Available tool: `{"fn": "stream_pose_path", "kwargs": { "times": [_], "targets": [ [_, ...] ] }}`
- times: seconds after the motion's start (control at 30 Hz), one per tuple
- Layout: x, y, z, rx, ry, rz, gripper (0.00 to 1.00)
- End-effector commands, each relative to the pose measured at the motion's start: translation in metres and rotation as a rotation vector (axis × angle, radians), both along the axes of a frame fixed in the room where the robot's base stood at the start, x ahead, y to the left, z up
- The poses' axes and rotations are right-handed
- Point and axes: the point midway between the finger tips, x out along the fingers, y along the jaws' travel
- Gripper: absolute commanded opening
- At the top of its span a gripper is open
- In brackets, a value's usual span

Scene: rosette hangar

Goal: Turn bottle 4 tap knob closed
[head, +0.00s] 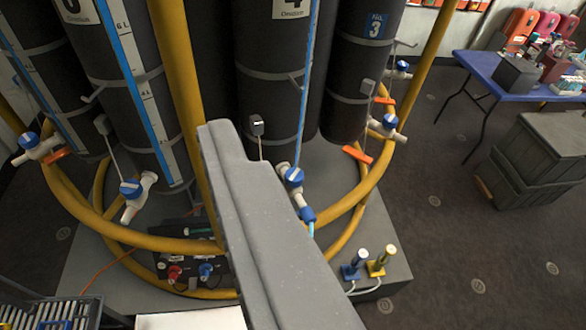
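Bottle 4 (268,80) is a tall dark cylinder at top centre with a white label reading 4, cut by the top edge. Its tap has a blue knob (293,176) on a white body (299,197), low in front of the bottle. A second blue fitting (307,214) sits just below on the same tap. A grey part of my gripper (262,235) fills the lower centre, left of the knob in the picture and apparently apart from it. Its fingertips cannot be made out, and nothing held shows.
Yellow hoops (173,243) curve around the bottles. Bottle 3 (345,110) stands right, with its own tap (387,125); another blue-knobbed tap (132,190) is left. Blue and yellow levers (376,262) stand lower right. A blue table (500,76) and grey crates (535,160) are farther right.

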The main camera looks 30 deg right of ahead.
Motion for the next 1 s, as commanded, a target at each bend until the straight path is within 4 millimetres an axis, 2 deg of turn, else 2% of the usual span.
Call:
{"fn": "stream_pose_path", "kwargs": {
  "times": [0.03, 0.07, 0.1, 0.17, 0.2, 0.27, 0.3, 0.37, 0.43, 0.6, 0.7, 0.8, 0.9, 1.0],
  "targets": [
    [0.023, -0.005, -0.031, 0.002, 0.006, -0.026, 0.60],
    [0.037, -0.009, -0.045, 0.003, -0.002, -0.039, 0.60],
    [0.056, -0.016, -0.068, 0.005, -0.008, -0.061, 0.60],
    [0.081, -0.028, -0.102, 0.009, -0.023, -0.091, 0.60],
    [0.097, -0.037, -0.124, 0.010, -0.033, -0.112, 0.60],
    [0.117, -0.051, -0.158, 0.011, -0.050, -0.140, 0.60],
    [0.129, -0.061, -0.183, 0.012, -0.058, -0.160, 0.60],
    [0.145, -0.077, -0.217, 0.009, -0.077, -0.186, 0.60],
    [0.159, -0.096, -0.261, 0.004, -0.094, -0.216, 0.60],
    [0.175, -0.141, -0.353, -0.015, -0.142, -0.272, 0.60],
    [0.177, -0.161, -0.394, -0.028, -0.167, -0.290, 0.60],
    [0.175, -0.174, -0.419, -0.040, -0.187, -0.301, 0.60],
    [0.174, -0.181, -0.434, -0.045, -0.196, -0.305, 0.60],
    [0.175, -0.185, -0.439, -0.049, -0.204, -0.306, 0.60]
  ]
}}
